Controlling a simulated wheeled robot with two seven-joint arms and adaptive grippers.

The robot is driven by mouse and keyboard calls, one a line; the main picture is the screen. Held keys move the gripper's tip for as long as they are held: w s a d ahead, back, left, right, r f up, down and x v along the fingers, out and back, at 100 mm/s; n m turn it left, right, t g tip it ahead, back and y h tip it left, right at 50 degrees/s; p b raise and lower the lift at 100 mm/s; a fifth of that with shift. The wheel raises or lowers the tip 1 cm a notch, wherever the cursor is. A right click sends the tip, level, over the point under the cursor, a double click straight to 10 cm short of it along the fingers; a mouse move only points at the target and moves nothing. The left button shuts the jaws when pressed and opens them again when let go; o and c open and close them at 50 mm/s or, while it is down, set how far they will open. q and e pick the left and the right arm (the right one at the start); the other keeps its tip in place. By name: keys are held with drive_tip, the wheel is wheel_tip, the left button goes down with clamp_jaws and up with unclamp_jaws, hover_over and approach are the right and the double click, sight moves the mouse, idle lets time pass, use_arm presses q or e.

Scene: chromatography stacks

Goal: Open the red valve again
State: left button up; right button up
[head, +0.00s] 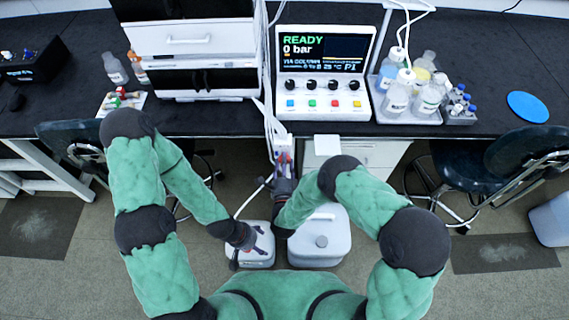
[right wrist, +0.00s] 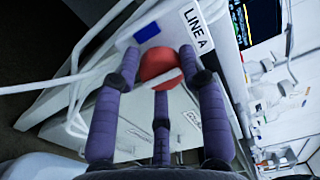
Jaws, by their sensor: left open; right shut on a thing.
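The red valve (right wrist: 158,66) is a round red knob with a pale bar across it, on a white panel next to a "LINE A" label (right wrist: 197,29). In the right wrist view, my right gripper (right wrist: 160,80) has its purple fingers closed around the knob, and it is shut on it. In the head view, my right gripper (head: 284,175) is below the display unit and mostly hides the valve. My left gripper (head: 262,238) is open and empty, low over a white container (head: 258,258). I cannot tell how far the valve is turned.
A display unit (head: 324,70) reads READY and 0 bar. A tray of bottles (head: 405,115) stands to its right. White tubes hang beside the valve. A second white container (head: 318,243) stands on the floor. Black stools (head: 500,158) flank the bench.

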drive_tip(key=shift+w+a+r, duration=0.2)
drive_tip(key=shift+w+r, duration=0.1)
drive_tip(key=shift+r, duration=0.1)
drive_tip(key=o, duration=1.1)
drive_tip(key=shift+s+a+f, duration=0.1)
drive_tip(key=shift+f, duration=0.1)
drive_tip(key=shift+s, duration=0.1)
drive_tip(key=s, duration=0.7)
drive_tip(key=shift+s, duration=0.15)
drive_tip(key=shift+f, duration=0.1)
